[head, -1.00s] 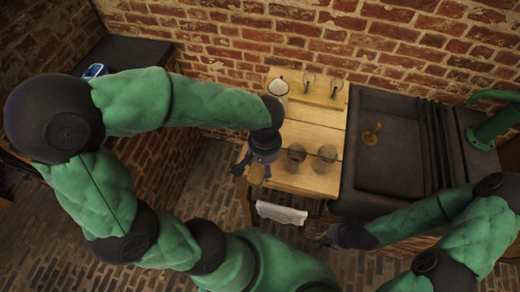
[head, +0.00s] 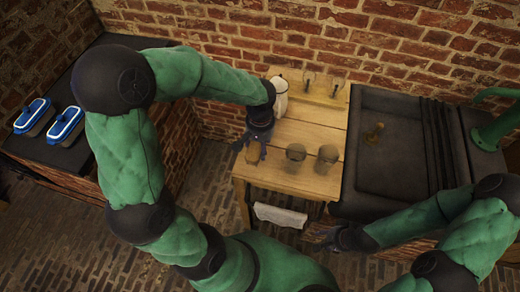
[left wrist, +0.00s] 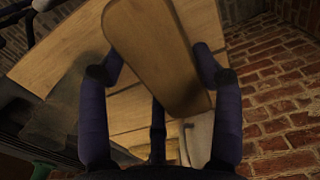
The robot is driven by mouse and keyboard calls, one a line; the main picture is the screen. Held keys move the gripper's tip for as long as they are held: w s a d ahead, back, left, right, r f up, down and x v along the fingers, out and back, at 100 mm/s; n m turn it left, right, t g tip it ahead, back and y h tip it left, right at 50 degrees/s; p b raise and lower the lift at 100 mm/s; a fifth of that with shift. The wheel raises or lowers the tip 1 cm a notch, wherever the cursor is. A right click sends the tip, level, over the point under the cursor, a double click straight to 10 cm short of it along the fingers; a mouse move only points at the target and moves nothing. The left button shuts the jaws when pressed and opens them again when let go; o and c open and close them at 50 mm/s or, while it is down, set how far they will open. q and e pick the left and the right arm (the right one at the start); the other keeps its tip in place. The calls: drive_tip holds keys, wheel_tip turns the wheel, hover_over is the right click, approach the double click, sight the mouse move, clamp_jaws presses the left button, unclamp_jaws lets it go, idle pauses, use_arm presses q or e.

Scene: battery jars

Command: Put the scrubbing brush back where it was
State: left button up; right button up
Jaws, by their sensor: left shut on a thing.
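The scrubbing brush (head: 252,155) is a brown wooden block at the left edge of the wooden table (head: 290,181) in the head view. My left gripper (head: 251,148) is shut on it. In the left wrist view the brush (left wrist: 155,45) lies between the two dark fingers, its broad wooden face toward the camera. I cannot tell whether the brush touches the table. Its bristles are hidden. My right gripper (head: 325,236) is low in front of the table, apart from the brush; its fingers are too dark to read.
A white jug (head: 279,98) stands behind my left gripper. Two jars (head: 295,156) (head: 327,157) stand to the right of the brush. More glassware (head: 311,85) is at the back. A towel (head: 280,215) hangs in front. A dark sink (head: 385,165) adjoins.

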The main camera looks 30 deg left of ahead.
sight(260, 148)
use_arm(q)
drive_tip(key=shift+w+a+f, duration=0.25)
drive_tip(key=shift+w+f, duration=0.3)
drive_tip(key=shift+f, duration=0.2)
drive_tip(key=shift+w+a+f+b, duration=0.15)
drive_tip(key=shift+f+b, duration=0.3)
drive_tip(key=shift+f, duration=0.45)
drive_tip(key=shift+w+d+f+b, duration=0.1)
drive_tip(key=shift+f+b, duration=0.35)
drive_tip(key=shift+f, duration=0.4)
drive_tip(key=shift+f, duration=0.15)
drive_tip(key=o, duration=1.2)
wheel_tip(260, 148, up, 12)
drive_tip(key=p, duration=0.4)
drive_tip(key=shift+w, duration=0.1)
